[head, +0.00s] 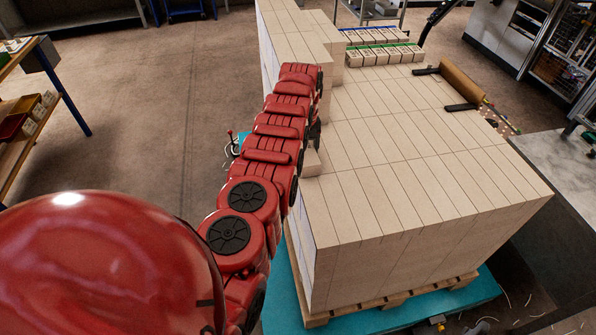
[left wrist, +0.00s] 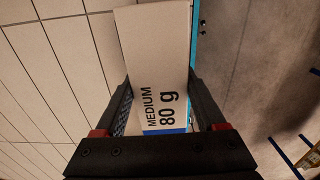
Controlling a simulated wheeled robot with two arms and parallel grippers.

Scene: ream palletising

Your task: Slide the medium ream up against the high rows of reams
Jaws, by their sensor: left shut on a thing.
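The medium ream (left wrist: 153,45), a pale block printed "MEDIUM 80 g" with a blue band, lies between the two fingers of my left gripper (left wrist: 160,88) in the left wrist view. The gripper is shut on it. In the head view the left gripper (head: 314,130) is mostly hidden behind my red arm, at the left edge of the stack. A pale end of the ream (head: 312,163) shows just below it. The high rows of reams (head: 290,40) rise at the back left of the stack. The gap between ream and rows is hidden by my arm. My right gripper is not in view.
The lower reams (head: 390,170) form a broad flat top on a wooden pallet (head: 400,296) over a teal base (head: 285,310). A brown roll (head: 462,80) with black bars lies at the stack's back right. Small blocks with green strips (head: 385,54) stand behind.

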